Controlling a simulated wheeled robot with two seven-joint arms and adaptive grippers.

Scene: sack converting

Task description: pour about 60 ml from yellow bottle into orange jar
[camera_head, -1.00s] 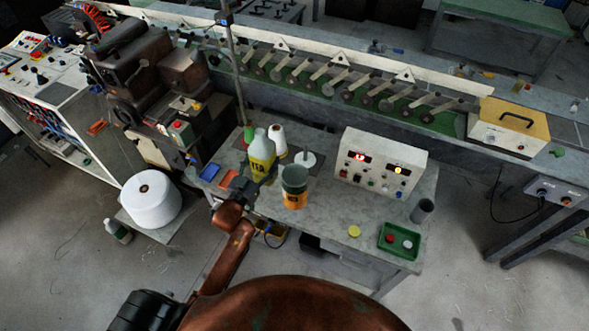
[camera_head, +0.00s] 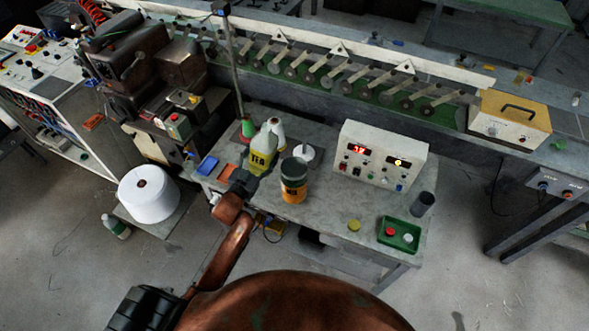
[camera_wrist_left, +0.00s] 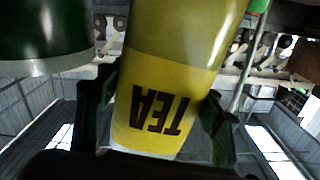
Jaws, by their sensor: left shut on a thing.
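The yellow bottle (camera_head: 262,148) with a TEA label stands or hovers over the grey table, leaning slightly; I cannot tell whether its base touches the table. My left gripper (camera_head: 246,181) is shut around its lower part, and the fingers flank the bottle (camera_wrist_left: 165,90) in the left wrist view. The orange jar (camera_head: 294,194), with a dark green upper part, stands on the table just right of the bottle. A dark green rounded form at the upper left of the wrist view is probably this jar (camera_wrist_left: 45,35). No liquid stream is visible. My right gripper is out of view.
A white control box (camera_head: 382,155) with displays stands right of the jar. A green tray (camera_head: 399,242), a dark cup (camera_head: 423,202) and a yellow disc (camera_head: 354,225) are near the right front. White cones stand behind the bottle. Blue and orange trays lie left.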

